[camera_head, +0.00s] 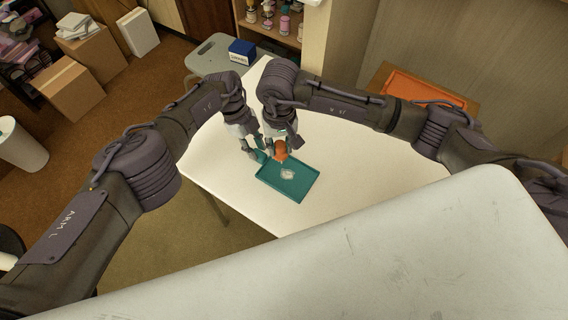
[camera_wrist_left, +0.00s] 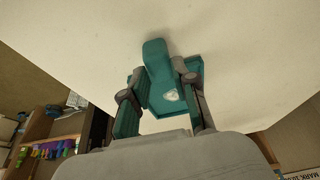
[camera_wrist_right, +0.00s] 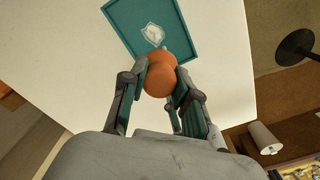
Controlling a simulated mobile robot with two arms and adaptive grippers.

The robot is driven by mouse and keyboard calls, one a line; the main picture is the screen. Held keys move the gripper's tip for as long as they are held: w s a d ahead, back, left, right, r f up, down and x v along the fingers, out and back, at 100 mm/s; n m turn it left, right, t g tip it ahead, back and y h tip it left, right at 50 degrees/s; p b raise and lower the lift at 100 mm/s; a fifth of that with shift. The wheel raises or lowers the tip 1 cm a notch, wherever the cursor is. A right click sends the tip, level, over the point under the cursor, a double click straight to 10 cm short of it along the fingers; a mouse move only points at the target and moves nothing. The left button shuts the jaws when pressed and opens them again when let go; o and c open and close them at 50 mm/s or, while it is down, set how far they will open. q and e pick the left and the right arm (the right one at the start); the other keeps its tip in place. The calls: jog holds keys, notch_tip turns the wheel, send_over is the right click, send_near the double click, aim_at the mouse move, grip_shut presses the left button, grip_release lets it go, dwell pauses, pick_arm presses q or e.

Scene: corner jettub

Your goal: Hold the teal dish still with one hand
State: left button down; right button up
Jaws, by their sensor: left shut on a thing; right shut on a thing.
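The teal dish (camera_head: 289,182) is a shallow rectangular tray lying flat on the white table, with a whitish patch (camera_head: 288,174) inside. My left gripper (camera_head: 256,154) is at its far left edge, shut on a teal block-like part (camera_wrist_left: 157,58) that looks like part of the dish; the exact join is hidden. My right gripper (camera_head: 279,146) is shut on a rounded orange thing (camera_wrist_right: 160,76) with a small pale tip. It holds this over the dish's far edge; whether they touch cannot be told. The dish's floor and patch also show in the right wrist view (camera_wrist_right: 133,18).
The white table (camera_head: 370,165) is clear around the dish. A grey stool or chair (camera_head: 208,60) with a blue box (camera_head: 242,51) stands beyond it. An orange tray (camera_head: 420,87) lies at the back right. Cardboard boxes (camera_head: 72,90) stand on the floor at left.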

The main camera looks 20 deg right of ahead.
jog(key=shift+w+a+f, duration=0.15)
jog(key=shift+f, duration=1.3)
jog(key=shift+w+a+f, duration=0.1)
jog(key=shift+f, duration=1.3)
jog(key=shift+f, duration=1.05)
jog(key=shift+s+d+r, duration=0.1)
jog(key=shift+s+d, duration=0.9)
jog(key=shift+s, duration=0.3)
jog(key=shift+s+d, duration=0.95)
jog(key=shift+s, duration=0.25)
jog(key=shift+a, duration=0.1)
jog(key=shift+w+a, duration=0.95)
jog(key=shift+w, duration=0.3)
jog(key=shift+w+a, duration=0.9)
jog(key=shift+w, duration=0.35)
